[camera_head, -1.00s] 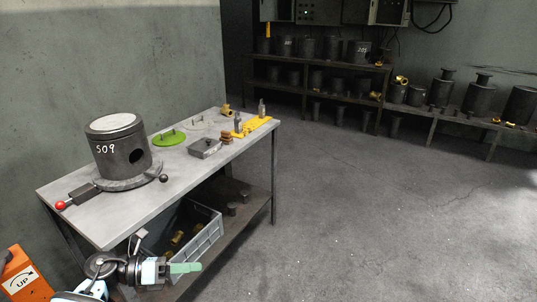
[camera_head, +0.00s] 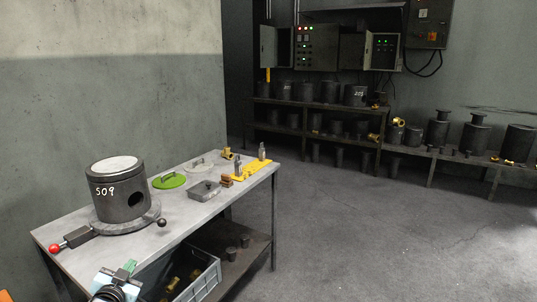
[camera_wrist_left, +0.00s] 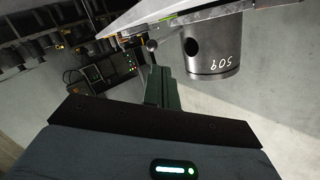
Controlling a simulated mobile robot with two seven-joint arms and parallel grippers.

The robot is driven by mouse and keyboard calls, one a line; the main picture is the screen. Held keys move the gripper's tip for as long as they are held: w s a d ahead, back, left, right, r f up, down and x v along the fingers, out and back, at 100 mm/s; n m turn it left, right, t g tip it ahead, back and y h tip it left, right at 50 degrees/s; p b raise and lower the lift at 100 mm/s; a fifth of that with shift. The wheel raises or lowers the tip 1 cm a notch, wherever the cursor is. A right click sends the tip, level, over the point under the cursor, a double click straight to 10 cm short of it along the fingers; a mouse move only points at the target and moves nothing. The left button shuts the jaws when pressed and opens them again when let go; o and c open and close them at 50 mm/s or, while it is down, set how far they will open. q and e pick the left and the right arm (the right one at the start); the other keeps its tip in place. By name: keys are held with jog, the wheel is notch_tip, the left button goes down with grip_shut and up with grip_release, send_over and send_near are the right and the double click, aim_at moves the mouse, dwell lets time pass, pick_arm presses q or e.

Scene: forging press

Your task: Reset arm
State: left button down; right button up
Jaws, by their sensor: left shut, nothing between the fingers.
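My left gripper (camera_head: 130,267) is at the bottom left of the head view, in front of the near edge of the workbench (camera_head: 182,228). Its green fingers are together and hold nothing. In the left wrist view the shut fingers (camera_wrist_left: 160,85) point toward the bench, which appears upside down there. The dark cylinder marked 509 (camera_head: 118,190) stands on a round base on the bench and also shows in the wrist view (camera_wrist_left: 210,52). My right gripper is in neither view.
On the bench lie a green disc (camera_head: 169,181), a grey box (camera_head: 204,191) and a yellow fixture (camera_head: 250,170). A grey crate (camera_head: 208,279) with brass parts sits on the lower shelf. Racks (camera_head: 320,104) with dark dies stand at the back. The floor (camera_head: 380,240) on the right is clear.

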pick_arm(q)
jog(key=s+d+f+g+h, duration=0.1)
jog(key=s+d+f, duration=0.2)
jog(key=s+f, duration=0.3)
jog(key=s+d+f+n+g, duration=0.1)
jog(key=s+d+f+g, duration=0.15)
jog(key=s+f, duration=0.35)
jog(key=s+d+f+g+h, duration=0.1)
jog(key=s+d+f, duration=0.3)
jog(key=s+f, duration=0.25)
jog(key=s+d+f+g, duration=0.1)
jog(key=s+d, duration=0.3)
jog(key=s, duration=0.9)
jog(key=s+d+f+n+g+h, duration=0.1)
jog(key=s+d, duration=0.4)
jog(key=s, duration=0.9)
notch_tip(320, 180, down, 2)
jog(key=shift+s+n+g, duration=0.3)
jog(key=shift+g, duration=0.25)
